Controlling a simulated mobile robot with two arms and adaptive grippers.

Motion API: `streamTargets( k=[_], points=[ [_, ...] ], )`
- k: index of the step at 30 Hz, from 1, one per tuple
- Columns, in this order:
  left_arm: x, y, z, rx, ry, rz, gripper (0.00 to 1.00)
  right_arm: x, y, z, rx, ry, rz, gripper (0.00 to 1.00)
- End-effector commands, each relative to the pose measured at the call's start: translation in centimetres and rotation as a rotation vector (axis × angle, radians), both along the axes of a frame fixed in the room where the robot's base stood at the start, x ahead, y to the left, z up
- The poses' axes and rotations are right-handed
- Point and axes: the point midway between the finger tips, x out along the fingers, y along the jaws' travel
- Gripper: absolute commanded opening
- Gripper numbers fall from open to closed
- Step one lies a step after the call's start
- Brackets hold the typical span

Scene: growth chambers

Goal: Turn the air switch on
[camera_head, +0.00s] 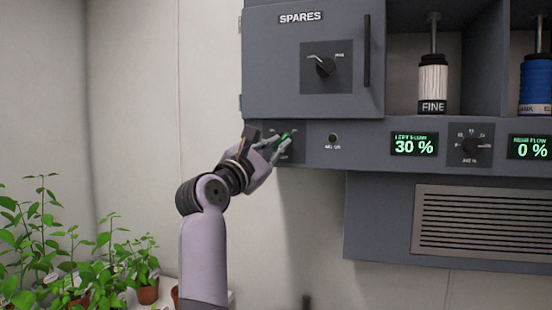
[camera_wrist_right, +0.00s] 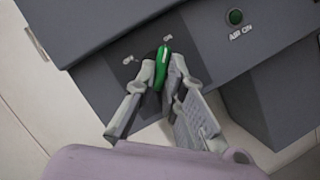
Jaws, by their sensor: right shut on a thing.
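The air switch is a green handle (camera_wrist_right: 161,68) with a white line on a dark plate at the left end of the grey panel. In the right wrist view its white-lined end points up toward the upper of two small labels, which are hard to read. My right gripper (camera_wrist_right: 163,78) is shut on the handle, one finger on each side. In the head view the gripper (camera_head: 283,143) partly hides the switch (camera_head: 287,136). The AIR ON lamp (camera_head: 333,138) is dark green and looks unlit; it also shows in the wrist view (camera_wrist_right: 234,16). My left gripper is not in view.
Above is the SPARES door (camera_head: 285,70) with a black knob (camera_head: 325,66) and handle (camera_head: 367,50). To the right are a 30 % display (camera_head: 414,145), a dial (camera_head: 470,146) and a vent grille (camera_head: 480,225). Potted plants (camera_head: 100,265) stand at lower left.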

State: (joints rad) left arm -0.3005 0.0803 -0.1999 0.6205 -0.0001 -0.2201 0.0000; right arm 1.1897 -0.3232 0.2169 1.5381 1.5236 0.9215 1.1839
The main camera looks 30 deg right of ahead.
Motion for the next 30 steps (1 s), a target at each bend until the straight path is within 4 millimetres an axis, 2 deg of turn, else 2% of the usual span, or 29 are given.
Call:
streamTargets(
  k=[6,22,23,30],
  points=[
    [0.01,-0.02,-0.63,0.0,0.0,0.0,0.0,0.13,0.1,-0.13,0.044,-0.047,0.002,0.0],
    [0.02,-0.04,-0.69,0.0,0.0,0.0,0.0,0.09,0.04,-0.05,0.058,-0.063,0.001,0.0],
    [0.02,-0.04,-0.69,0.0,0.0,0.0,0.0,0.09,0.04,-0.05,0.058,-0.063,0.001,0.12],
    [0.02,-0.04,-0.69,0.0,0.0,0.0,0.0,0.07,0.03,0.0,0.056,-0.062,0.001,0.28]
  ],
)
